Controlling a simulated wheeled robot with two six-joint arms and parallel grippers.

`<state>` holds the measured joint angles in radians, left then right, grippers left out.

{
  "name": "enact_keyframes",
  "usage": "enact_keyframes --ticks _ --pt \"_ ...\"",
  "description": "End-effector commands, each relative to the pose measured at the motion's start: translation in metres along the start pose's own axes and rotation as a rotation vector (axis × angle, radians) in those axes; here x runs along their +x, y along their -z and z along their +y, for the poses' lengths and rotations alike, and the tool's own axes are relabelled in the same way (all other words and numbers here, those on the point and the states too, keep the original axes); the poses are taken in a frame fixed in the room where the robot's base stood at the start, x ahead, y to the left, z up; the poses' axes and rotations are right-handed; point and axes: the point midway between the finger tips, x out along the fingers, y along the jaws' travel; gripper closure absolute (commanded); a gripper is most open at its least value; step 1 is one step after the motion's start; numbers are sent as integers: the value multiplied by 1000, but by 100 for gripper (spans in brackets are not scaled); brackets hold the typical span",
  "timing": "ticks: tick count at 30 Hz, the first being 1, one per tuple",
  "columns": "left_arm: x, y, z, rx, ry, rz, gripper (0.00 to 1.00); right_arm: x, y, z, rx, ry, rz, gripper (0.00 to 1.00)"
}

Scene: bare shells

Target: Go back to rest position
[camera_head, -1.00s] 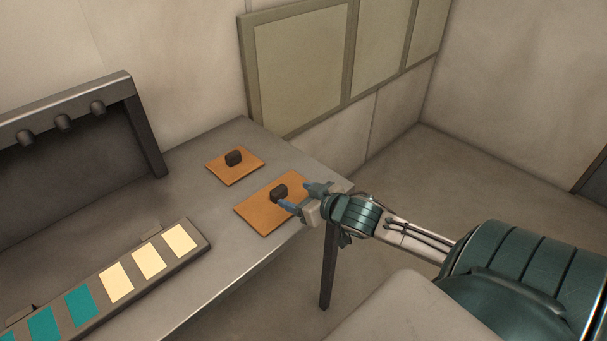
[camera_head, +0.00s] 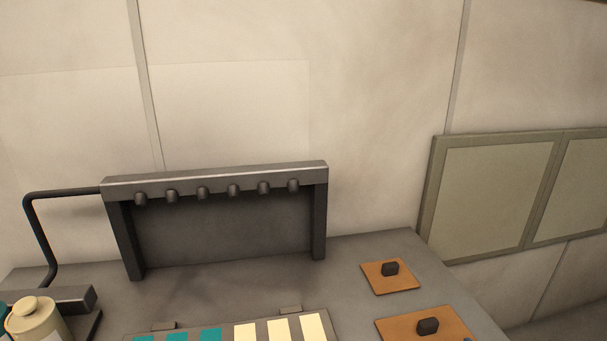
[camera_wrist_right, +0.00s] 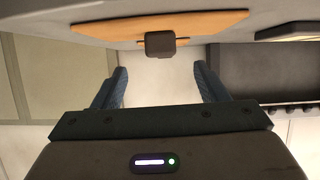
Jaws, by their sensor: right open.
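My right gripper (camera_wrist_right: 160,76) is open and empty in the right wrist view, its two blue fingers spread wide. A dark knob (camera_wrist_right: 160,42) on an orange-brown board (camera_wrist_right: 215,20) appears beyond the gap between the fingertips, with no finger seen touching it. In the head view, only a small bluish bit at the bottom edge may belong to this gripper. My left gripper is in neither view.
A grey table (camera_head: 345,290) carries two orange-brown boards, a small one (camera_head: 376,286) and a nearer one (camera_head: 395,327), each with a dark knob. A dark rack (camera_head: 215,182) with several pegs stands behind a strip of teal and cream patches (camera_head: 262,333). A cream container (camera_head: 38,322) is at lower left.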

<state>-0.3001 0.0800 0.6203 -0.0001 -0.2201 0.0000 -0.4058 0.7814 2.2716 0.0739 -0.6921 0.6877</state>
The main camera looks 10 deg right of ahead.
Motion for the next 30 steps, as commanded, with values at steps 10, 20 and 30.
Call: enact_keyframes --ticks 10,20,30 --pt "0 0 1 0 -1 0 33 -54 -108 -47 -30 -129 -399 33" --pt "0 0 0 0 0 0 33 -110 -164 -92 -57 -94 -709 33" --pt "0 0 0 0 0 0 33 -102 -218 -106 -64 -56 -845 33"
